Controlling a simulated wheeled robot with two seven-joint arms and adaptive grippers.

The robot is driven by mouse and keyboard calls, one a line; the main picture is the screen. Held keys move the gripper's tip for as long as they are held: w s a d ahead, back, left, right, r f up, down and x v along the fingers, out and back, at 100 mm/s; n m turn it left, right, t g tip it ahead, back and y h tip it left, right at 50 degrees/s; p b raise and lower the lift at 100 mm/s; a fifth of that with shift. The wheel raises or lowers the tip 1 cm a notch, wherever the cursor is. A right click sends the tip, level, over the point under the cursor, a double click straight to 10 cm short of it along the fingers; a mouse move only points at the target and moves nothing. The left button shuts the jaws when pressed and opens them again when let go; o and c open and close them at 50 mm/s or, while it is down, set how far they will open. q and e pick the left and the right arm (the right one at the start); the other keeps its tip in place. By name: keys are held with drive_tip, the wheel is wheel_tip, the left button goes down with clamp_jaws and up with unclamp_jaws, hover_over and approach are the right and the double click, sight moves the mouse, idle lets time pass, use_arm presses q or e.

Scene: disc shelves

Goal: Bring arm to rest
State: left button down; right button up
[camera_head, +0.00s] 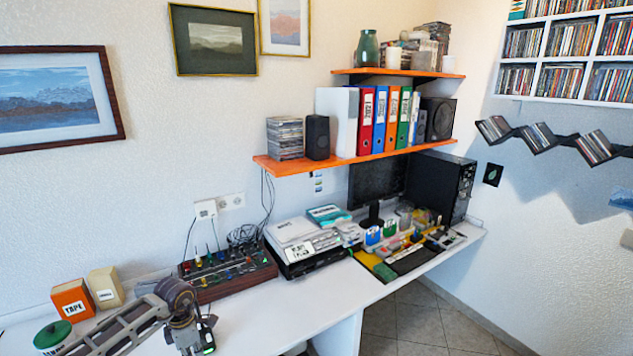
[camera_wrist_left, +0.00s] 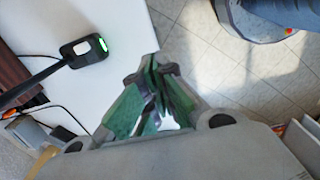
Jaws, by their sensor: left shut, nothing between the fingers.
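My left arm comes in from the left in the head view, low over the near part of the white desk (camera_head: 270,325). Its gripper (camera_head: 188,343) points down near the bottom edge, and its fingertips are hard to make out there. In the left wrist view the gripper (camera_wrist_left: 158,68) shows its fingers drawn together with nothing between them. Below it are the desk edge and the tiled floor. My right gripper is in neither view.
A black device with a green light (camera_wrist_left: 84,50) lies beside the gripper. A tape box (camera_head: 73,301) and a green-lidded tin (camera_head: 52,336) stand near my arm. A mixer-like box (camera_head: 228,270), a printer (camera_head: 305,246) and a monitor (camera_head: 376,182) stand farther along. Orange shelves (camera_head: 355,158) hang above.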

use_arm(q)
drive_tip(key=w+d+f+n+t+h, duration=0.1)
drive_tip(key=d+f+n+t+h, duration=0.6)
drive_tip(key=d+f+n+h, duration=0.7)
drive_tip(key=s+a+f+n+y, duration=0.35)
drive_tip(key=s+f+n, duration=0.25)
drive_tip(key=f+n, duration=0.25)
drive_tip(key=s+a+f+n+t+y, duration=0.1)
drive_tip(key=s+a+f+n+y, duration=0.1)
drive_tip(key=s+f+n+y, duration=0.6)
drive_tip(key=s+a+f+n+y, duration=0.1)
drive_tip(key=s+a+f+n, duration=0.2)
drive_tip(key=s+f+n, duration=0.55)
drive_tip(key=s+d+f+n+g, duration=0.1)
drive_tip(key=s+f+n+g, duration=0.2)
drive_tip(key=s, duration=1)
drive_tip(key=s+d+f+n+g+y, duration=0.1)
drive_tip(key=s+f+n+g, duration=0.2)
drive_tip(key=s+f, duration=0.7)
drive_tip(key=s+g, duration=0.1)
drive_tip(key=s, duration=0.3)
